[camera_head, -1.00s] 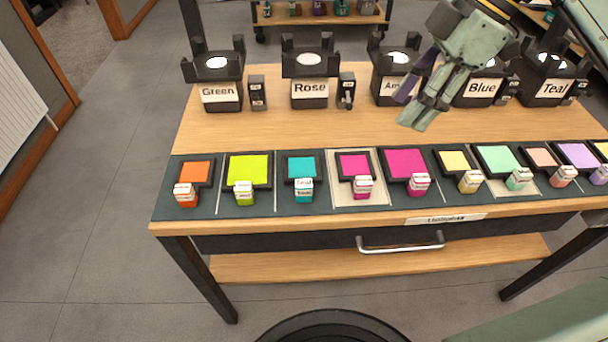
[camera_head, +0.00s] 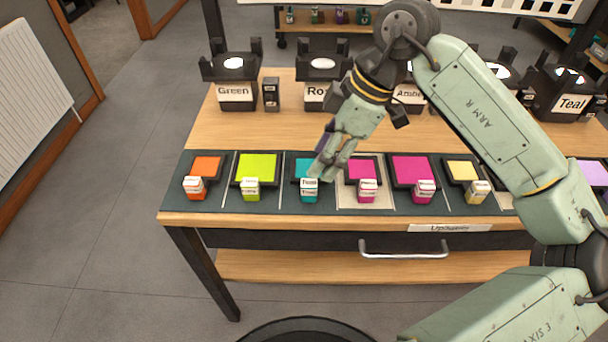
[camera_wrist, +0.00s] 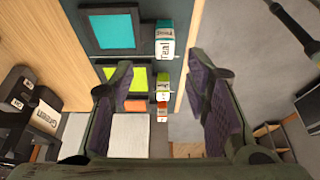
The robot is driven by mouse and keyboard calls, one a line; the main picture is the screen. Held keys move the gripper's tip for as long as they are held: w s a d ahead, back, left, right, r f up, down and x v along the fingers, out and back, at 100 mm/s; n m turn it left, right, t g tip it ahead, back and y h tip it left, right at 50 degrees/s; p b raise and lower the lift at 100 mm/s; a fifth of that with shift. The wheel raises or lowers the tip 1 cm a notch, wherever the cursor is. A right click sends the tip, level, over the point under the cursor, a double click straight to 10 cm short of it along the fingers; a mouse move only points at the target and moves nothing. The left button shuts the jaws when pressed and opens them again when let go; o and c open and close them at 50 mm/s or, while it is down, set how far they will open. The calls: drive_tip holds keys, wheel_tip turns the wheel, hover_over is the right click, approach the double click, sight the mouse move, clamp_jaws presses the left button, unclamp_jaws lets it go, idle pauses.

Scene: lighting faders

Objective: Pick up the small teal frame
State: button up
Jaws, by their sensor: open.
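The small teal frame (camera_head: 300,169) lies on the dark mat at the front of the table, between the lime frame and a small magenta frame. Its right part is hidden by my gripper in the head view. In the wrist view the teal frame (camera_wrist: 115,30) shows its teal face and dark border at the top, with its teal and white label block (camera_wrist: 165,43) beside it. My gripper (camera_head: 322,174) is open and empty, above the right side of the teal frame and its block.
The lime frame (camera_head: 258,168) and orange frame (camera_head: 206,165) lie to the left; magenta frames (camera_head: 412,170) and a yellow frame (camera_head: 461,170) lie to the right. Labelled black stands, including Green (camera_head: 236,95), line the back. Bare wood (camera_head: 250,129) lies between.

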sight(309, 182)
drive_tip(key=x, duration=0.2)
drive_tip(key=p+x, duration=0.1)
drive_tip(key=x, duration=0.4)
drive_tip(key=shift+s+a+f, duration=0.1)
drive_tip(key=shift+s+f, duration=0.2)
clamp_jaws()
idle(0.4)
